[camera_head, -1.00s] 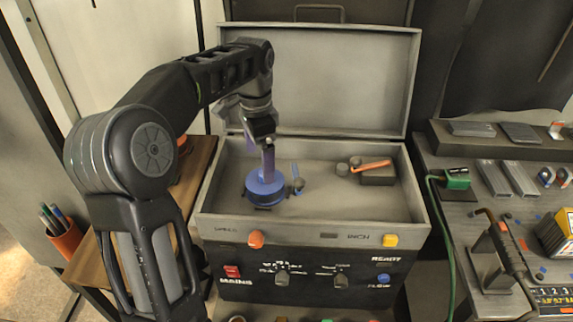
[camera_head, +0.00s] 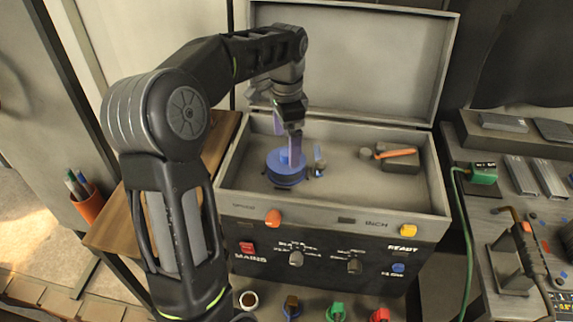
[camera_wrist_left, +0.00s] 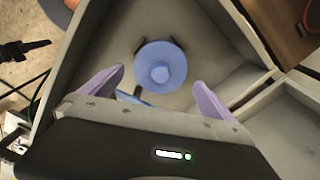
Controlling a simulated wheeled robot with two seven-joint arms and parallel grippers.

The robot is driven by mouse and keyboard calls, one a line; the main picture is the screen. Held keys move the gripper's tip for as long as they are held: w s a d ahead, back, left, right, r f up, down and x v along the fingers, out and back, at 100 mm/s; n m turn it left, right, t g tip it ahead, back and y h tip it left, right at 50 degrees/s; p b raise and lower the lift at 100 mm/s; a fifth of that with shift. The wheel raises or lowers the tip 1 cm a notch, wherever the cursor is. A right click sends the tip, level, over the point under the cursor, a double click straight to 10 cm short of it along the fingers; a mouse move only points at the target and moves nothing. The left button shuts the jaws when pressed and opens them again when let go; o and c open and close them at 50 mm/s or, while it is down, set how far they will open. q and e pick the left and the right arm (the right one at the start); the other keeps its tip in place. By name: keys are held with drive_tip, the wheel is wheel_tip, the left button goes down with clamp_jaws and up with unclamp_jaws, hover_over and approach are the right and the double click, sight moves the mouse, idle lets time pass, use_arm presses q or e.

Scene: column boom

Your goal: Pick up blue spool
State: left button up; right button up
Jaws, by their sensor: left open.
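The blue spool (camera_head: 284,172) sits on the floor of the open grey case, toward its left side. In the left wrist view the spool (camera_wrist_left: 160,66) shows from above as a round blue disc with a raised hub. My left gripper (camera_head: 292,150) reaches down into the case over the spool. Its two purple fingers (camera_wrist_left: 158,84) are spread wide in the left wrist view, with the spool beyond and between them, and nothing is held. Whether the fingertips touch the spool cannot be told. My right gripper is not in view.
A small blue upright piece (camera_head: 319,160) stands just right of the spool. A dark block with an orange-handled tool (camera_head: 397,154) lies farther right in the case. The raised lid (camera_head: 352,60) stands behind. A workbench (camera_head: 505,205) with tools is at right.

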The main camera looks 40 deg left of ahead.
sight(286, 152)
use_arm(q)
wheel_tip(286, 152, down, 5)
drive_tip(key=shift+f+p, duration=0.1)
drive_tip(key=shift+p, duration=0.5)
drive_tip(key=shift+c, duration=0.3)
drive_tip(key=c, duration=1.7)
drive_tip(key=shift+w, duration=0.1)
drive_tip(key=shift+c, duration=0.3)
wheel_tip(286, 152, up, 10)
drive_tip(key=shift+r, duration=0.1)
